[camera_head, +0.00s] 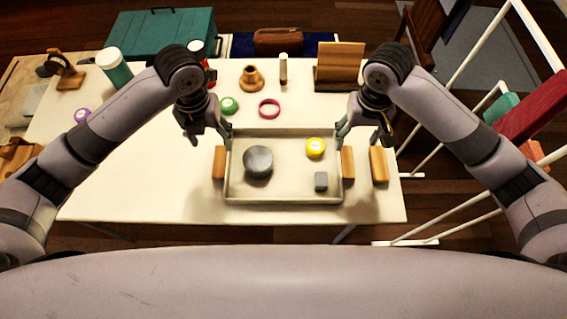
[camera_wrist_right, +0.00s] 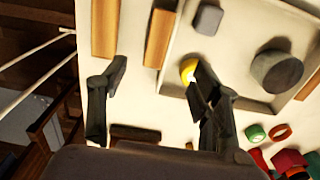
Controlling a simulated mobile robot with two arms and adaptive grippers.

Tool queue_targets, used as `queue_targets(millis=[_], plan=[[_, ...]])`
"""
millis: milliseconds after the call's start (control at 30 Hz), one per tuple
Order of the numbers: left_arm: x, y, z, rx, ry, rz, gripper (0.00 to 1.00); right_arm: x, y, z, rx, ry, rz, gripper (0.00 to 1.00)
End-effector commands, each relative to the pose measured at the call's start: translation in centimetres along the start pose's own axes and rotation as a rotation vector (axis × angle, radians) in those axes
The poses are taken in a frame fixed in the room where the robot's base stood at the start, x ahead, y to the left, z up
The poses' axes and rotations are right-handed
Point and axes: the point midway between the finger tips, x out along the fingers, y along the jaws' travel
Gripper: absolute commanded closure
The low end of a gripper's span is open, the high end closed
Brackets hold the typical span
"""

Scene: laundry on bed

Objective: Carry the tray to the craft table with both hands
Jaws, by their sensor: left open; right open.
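A shallow pale tray (camera_head: 290,199) lies on a white table, with a wooden handle on its left side (camera_head: 218,163) and one on its right (camera_head: 348,162). It holds a dark grey round lump (camera_head: 258,162), a yellow roll (camera_head: 315,148) and a small grey cube (camera_head: 321,181). My left gripper (camera_head: 210,142) is open and empty, above and just behind the left handle. My right gripper (camera_head: 365,143) is open and empty, near the right handle's far end. In the right wrist view, its spread fingers (camera_wrist_right: 157,72) stand short of the right handle (camera_wrist_right: 160,38).
A separate wooden block (camera_head: 378,166) lies right of the tray. Behind the tray are a green roll (camera_head: 229,105), a pink ring (camera_head: 269,108) and a wooden stand (camera_head: 339,68). A white rack (camera_head: 488,105) stands right of the table.

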Motion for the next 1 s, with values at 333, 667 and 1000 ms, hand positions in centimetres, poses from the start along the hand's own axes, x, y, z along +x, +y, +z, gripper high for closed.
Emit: queue_targets(millis=[333,667,1000], plan=[[7.2,0.0,-0.1,0.0,0.004,0.0,0.42,7.2,0.1,0.1,0.0,-0.004,0.002,0.42],[11.8,0.0,0.0,0.001,0.0,0.0,0.42,11.8,0.0,0.1,0.0,-0.002,0.001,0.42],[12.6,-0.1,0.0,0.002,-0.001,-0.001,0.42,12.6,0.0,0.0,-0.001,0.001,0.0,0.42]])
